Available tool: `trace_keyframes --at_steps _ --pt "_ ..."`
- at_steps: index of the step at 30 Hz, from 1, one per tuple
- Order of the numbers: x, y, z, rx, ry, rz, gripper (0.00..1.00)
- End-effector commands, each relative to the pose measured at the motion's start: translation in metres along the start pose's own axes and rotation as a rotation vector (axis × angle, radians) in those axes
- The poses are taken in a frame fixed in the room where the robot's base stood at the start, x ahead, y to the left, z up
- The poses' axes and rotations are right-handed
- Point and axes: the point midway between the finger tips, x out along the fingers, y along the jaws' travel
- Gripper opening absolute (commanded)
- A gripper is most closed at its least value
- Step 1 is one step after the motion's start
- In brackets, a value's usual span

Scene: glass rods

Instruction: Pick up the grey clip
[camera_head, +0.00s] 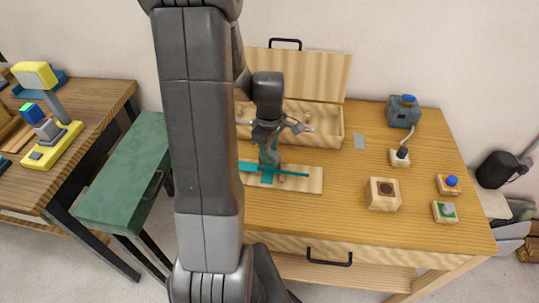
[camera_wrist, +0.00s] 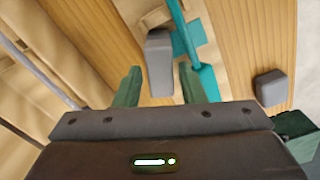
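In the wrist view a grey block-like piece (camera_wrist: 159,62), which looks like the grey clip, lies between and beyond my fingertips. It is beside a flat teal cross (camera_wrist: 207,78) and is not visibly touched by either finger. My gripper (camera_wrist: 160,80) is open, its two dark green fingers on either side of the piece with gaps. In the head view my gripper (camera_head: 268,156) points down over a pale wooden board (camera_head: 312,182) that bears the teal cross (camera_head: 293,173). The grey piece cannot be made out there, hidden by my gripper.
A second grey block (camera_wrist: 271,88) sits on the table near its edge. An open wooden case (camera_head: 325,120) stands behind the board.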

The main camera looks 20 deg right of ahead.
Motion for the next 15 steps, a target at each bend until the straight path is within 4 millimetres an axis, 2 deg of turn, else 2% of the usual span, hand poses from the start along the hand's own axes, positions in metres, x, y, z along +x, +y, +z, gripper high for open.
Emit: trace_keyframes --at_steps 6,14,15 --pt "0.021 0.0 0.0 0.0 -0.001 -0.002 0.36" --pt "0.023 0.0 0.0 0.0 0.0 0.0 0.36" --pt "0.023 0.0 0.0 0.0 0.0 0.0 0.3"
